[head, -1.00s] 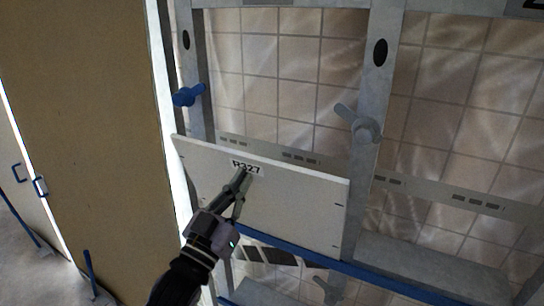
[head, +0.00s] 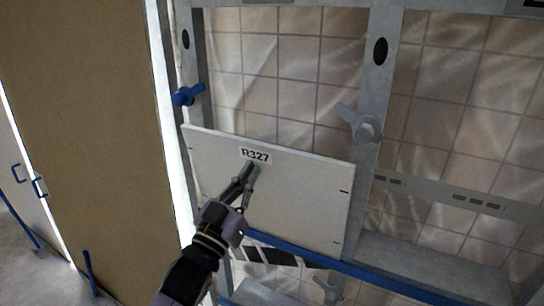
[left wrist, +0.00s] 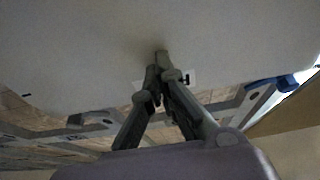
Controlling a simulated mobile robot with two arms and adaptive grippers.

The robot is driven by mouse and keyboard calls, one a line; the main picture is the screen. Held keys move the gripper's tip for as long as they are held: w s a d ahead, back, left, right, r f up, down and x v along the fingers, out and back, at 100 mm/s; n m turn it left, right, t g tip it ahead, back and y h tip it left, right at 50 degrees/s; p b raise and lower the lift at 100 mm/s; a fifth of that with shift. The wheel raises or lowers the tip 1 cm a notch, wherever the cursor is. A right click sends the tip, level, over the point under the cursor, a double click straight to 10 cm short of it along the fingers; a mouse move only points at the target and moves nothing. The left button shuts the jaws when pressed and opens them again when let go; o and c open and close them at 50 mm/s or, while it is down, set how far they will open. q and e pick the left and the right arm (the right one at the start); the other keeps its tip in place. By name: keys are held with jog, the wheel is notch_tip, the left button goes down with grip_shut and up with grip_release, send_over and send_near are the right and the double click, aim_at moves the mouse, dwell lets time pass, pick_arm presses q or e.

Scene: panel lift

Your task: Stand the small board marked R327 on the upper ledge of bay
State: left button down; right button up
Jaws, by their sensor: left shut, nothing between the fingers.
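The white board marked R327 (head: 300,190) stands nearly upright in the left bay, its lower edge at the blue ledge (head: 375,277). Its R327 label shows near the top edge. My left gripper (head: 252,167) is shut and empty, its fingertips at the board's face just below the label. In the left wrist view the board (left wrist: 80,45) fills the upper part, and the shut fingertips (left wrist: 159,60) are against or very close to it. Whether the board's back touches the frame cannot be told. My right gripper is not in view.
A blue clamp handle (head: 187,95) is on the left post and a grey one (head: 358,122) on the middle post. A tiled wall (head: 460,110) lies behind. A tan panel (head: 85,130) stands at the left. The grey shelf (head: 420,262) to the right is bare.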

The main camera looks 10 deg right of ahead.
pick_arm(q)
jog(key=shift+w+d+b, duration=0.3)
jog(key=shift+w+d, duration=0.55)
jog(key=shift+w, duration=0.3)
jog(key=shift+s+a+p, duration=0.55)
jog(key=shift+s+a, duration=0.15)
jog(key=shift+s, duration=0.3)
jog(key=shift+s+a+p, duration=0.5)
jog(key=shift+s+a, duration=0.2)
jog(key=shift+s, duration=0.25)
jog(key=shift+s+a+p, duration=0.35)
jog(key=shift+s+a, duration=0.45)
jog(key=shift+s, duration=0.25)
jog(key=shift+s+a+p, duration=0.35)
jog(key=shift+s+a, duration=0.4)
jog(key=shift+s, duration=0.3)
